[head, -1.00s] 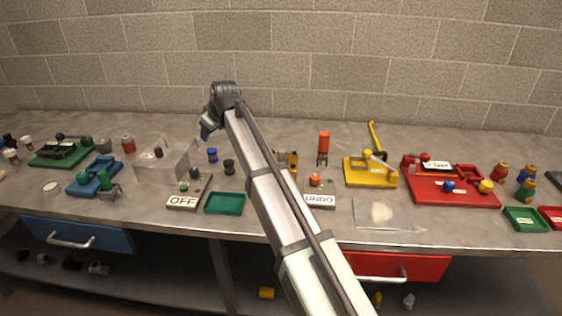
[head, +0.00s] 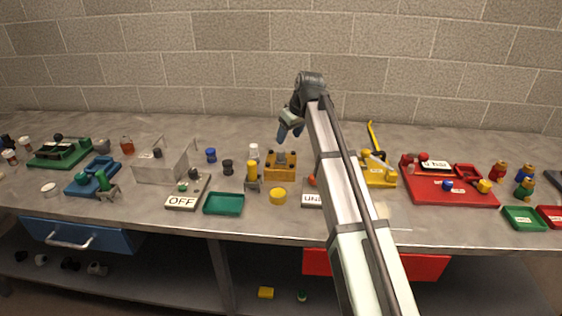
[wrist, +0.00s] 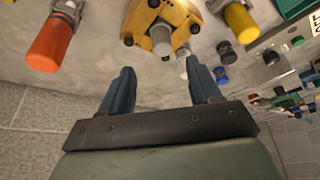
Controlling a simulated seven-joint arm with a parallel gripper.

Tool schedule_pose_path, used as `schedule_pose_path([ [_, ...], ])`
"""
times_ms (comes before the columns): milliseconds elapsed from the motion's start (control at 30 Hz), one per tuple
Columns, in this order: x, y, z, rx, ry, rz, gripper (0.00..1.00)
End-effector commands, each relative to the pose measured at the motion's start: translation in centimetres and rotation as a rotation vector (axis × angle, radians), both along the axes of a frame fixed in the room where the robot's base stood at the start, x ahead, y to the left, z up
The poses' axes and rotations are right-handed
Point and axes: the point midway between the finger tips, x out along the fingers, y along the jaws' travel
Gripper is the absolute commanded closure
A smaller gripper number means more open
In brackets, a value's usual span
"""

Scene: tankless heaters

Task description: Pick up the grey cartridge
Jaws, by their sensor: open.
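A grey cylinder (wrist: 161,39), which looks like the grey cartridge, sits at the wall-facing side of the yellow fixture (wrist: 155,22) in the wrist view. In the wrist view the grey cylinder appears between and beyond the fingertips, not touched. In the head view my gripper (head: 290,131) is above the bench, behind and slightly right of the fixture.
An orange cartridge (wrist: 50,45) in a stand and a yellow cartridge (wrist: 241,22) in a stand flank the fixture. A white-topped bottle (head: 254,151) stands close behind the yellow cartridge. Black and blue spools (head: 211,155) stand to the left. The brick wall is behind.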

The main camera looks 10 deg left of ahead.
Motion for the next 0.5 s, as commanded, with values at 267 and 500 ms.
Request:
schedule_pose_path([
  [267,1.1,1.1,-3.7,0.0,0.0,0.0,0.37],
  [500,1.3,1.4,-4.6,-0.001,-0.001,0.001,0.37],
])
